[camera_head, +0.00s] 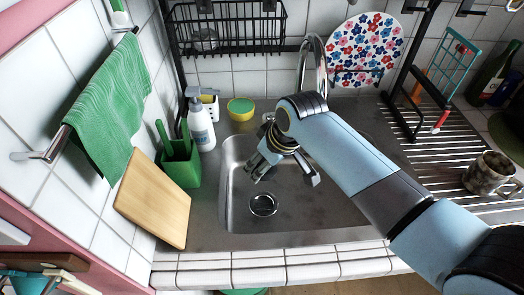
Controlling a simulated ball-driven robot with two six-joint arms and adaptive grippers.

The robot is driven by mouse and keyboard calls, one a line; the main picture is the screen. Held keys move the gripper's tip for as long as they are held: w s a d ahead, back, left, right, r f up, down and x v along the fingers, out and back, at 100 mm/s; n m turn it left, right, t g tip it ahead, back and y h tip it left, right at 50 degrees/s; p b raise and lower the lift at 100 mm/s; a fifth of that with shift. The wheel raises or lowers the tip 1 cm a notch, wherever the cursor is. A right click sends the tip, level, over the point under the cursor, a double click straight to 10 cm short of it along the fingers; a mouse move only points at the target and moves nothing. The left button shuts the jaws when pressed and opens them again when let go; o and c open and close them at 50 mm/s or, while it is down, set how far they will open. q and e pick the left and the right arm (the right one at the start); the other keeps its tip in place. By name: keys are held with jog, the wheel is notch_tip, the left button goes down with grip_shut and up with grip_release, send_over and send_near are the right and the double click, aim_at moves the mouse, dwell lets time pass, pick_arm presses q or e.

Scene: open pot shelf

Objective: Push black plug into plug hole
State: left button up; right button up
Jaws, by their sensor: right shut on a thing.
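The plug hole (263,204) is a round metal drain with a dark ring in the floor of the steel sink (325,215). My right gripper (283,172) reaches into the sink from the right, above and just behind the plug hole, apart from it in the picture. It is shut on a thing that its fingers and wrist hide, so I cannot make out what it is. I see no black plug clearly anywhere in this view. My left gripper is not in view.
The tap (314,60) rises behind my right wrist. A soap bottle (201,125), a green holder (180,164) and a cutting board (153,199) stand left of the sink. A mug (489,174) stands on the drainer at right. The sink's front part is clear.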

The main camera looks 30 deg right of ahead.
jog(key=shift+f, duration=0.8)
notch_tip(320, 180, down, 10)
jog(key=b, duration=0.7)
jog(key=shift+b, duration=0.35)
notch_tip(320, 180, down, 4)
jog(key=b, duration=0.4)
jog(key=shift+r, duration=0.25)
jog(key=shift+f, duration=0.25)
jog(key=shift+f, duration=0.15)
jog(key=o, duration=1.2)
